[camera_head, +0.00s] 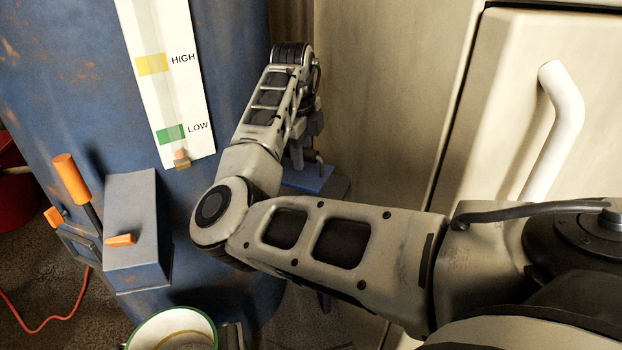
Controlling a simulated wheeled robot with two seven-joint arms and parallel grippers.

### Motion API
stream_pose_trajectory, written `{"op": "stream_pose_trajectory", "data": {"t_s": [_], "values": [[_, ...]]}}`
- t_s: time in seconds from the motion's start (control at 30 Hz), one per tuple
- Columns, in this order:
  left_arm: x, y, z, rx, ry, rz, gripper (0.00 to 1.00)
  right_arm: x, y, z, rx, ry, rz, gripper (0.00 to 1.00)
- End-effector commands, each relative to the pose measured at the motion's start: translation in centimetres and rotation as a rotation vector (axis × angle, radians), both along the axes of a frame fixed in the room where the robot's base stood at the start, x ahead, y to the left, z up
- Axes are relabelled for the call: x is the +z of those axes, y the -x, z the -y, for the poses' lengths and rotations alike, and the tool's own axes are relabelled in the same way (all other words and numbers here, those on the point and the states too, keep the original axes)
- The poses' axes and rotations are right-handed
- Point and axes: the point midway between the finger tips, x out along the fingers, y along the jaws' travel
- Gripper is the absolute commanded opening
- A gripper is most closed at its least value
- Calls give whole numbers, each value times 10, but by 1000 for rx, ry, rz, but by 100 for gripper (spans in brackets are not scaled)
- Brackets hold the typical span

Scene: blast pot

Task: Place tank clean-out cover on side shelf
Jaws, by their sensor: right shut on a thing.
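My right arm comes in from the right, bends at the elbow and reaches away between the blue tank (75,95) and the beige cabinet. My right gripper (316,158) is small and partly hidden behind my forearm. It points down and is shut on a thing. Just under it is a flat blue piece (310,181), which looks like the tank clean-out cover. The blue piece is at the level of a small dark shelf (338,187) beside the tank. I cannot tell whether it rests flat on the shelf. My left gripper is not in view.
A beige cabinet (400,80) with a white handle (556,125) stands close on the right. The tank carries a white HIGH/LOW gauge (168,85) and a grey-blue box (135,230) with orange levers. A green-rimmed round container (175,328) is at the bottom. A red cable (45,325) lies on the floor.

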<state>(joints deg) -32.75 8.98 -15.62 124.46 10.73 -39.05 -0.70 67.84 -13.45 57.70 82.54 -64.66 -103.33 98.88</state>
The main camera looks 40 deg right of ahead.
Motion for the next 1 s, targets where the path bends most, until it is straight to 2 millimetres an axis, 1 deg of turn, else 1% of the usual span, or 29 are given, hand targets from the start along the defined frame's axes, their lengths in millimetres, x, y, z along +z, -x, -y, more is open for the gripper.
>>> {"op": "stream_pose_trajectory", "data": {"t_s": [0.03, 0.07, 0.1, 0.17, 0.3, 0.43, 0.57, 0.67, 0.7, 0.77, 0.87, 0.97, 1.0], "values": [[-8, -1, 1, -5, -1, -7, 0, -8, -6, 14, -2, 0, 0, 0], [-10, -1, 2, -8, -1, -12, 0, -11, -9, 20, -2, -1, 1, 0], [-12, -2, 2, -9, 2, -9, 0, -22, -11, 24, 1, -2, -2, 0], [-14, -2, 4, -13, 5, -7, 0, -34, -15, 33, 1, -2, -1, 0], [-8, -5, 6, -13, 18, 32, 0, -53, -23, 48, 1, -1, 0, 0], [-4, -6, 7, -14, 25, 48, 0, -60, -26, 54, 1, 0, 1, 0], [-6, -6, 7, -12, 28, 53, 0, -67, -28, 59, 0, -1, 1, 0], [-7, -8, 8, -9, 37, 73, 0, -84, -29, 59, 1, -2, 0, 0], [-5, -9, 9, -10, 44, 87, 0, -90, -28, 58, 1, -2, 0, 0], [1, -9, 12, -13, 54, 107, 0, -96, -29, 58, 1, -2, 1, 0], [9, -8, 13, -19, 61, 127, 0, -97, -29, 59, 1, -1, 3, 0], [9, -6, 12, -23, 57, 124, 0, -97, -28, 58, 1, -2, 1, 0], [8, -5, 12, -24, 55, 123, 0, -98, -28, 58, 1, -2, 0, 30]]}}
